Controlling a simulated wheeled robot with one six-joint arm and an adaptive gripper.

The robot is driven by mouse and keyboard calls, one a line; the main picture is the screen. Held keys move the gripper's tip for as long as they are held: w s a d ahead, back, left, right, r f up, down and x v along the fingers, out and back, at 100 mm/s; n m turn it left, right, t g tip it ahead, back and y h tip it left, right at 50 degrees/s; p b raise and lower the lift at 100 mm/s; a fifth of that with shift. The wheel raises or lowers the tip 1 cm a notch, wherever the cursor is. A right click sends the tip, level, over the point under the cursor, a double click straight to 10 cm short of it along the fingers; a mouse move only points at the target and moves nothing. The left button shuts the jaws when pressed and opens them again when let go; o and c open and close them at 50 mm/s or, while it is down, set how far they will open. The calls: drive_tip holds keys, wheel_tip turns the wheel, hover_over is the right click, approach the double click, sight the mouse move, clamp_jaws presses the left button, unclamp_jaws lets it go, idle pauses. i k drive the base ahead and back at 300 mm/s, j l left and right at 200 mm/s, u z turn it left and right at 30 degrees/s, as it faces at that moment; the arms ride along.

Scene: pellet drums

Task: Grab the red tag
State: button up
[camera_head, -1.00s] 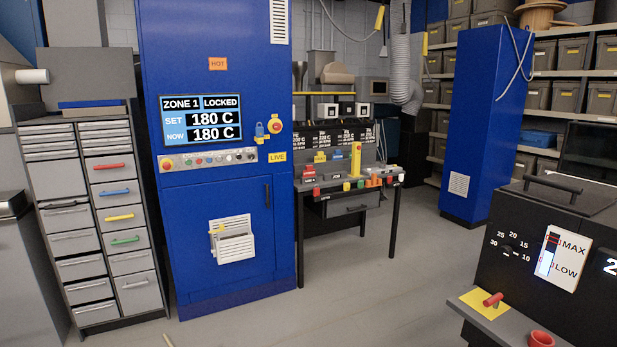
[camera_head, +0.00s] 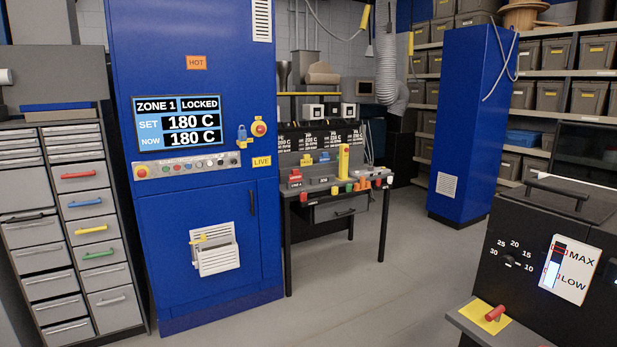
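A blue hanging piece (camera_head: 241,135) is on the tall blue cabinet (camera_head: 160,255), left of a red knob on a yellow plate (camera_head: 259,129). My gripper is not in view.
A grey drawer unit (camera_head: 70,240) stands at left. A blue column (camera_head: 465,120) and bin shelves (camera_head: 560,95) stand behind. The grey floor (camera_head: 360,300) between is clear.

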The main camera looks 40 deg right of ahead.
sight(296, 176)
drive_tip(key=i+l+z, duration=0.25)
drive_tip(key=i, duration=0.6)
drive_tip(key=i+z, duration=0.2)
drive_tip(key=i, duration=0.65)
drive_tip(key=i+l+z, duration=0.1)
drive_tip(key=i+l, duration=0.15)
drive_tip(key=i, duration=0.15)
drive_tip(key=i+l+z, duration=0.15)
drive_tip(key=i, duration=0.3)
drive_tip(key=i+l+z, duration=0.1)
drive_tip(key=i+l, duration=0.15)
drive_tip(key=i, duration=0.15)
drive_tip(key=i+l+z, duration=0.15)
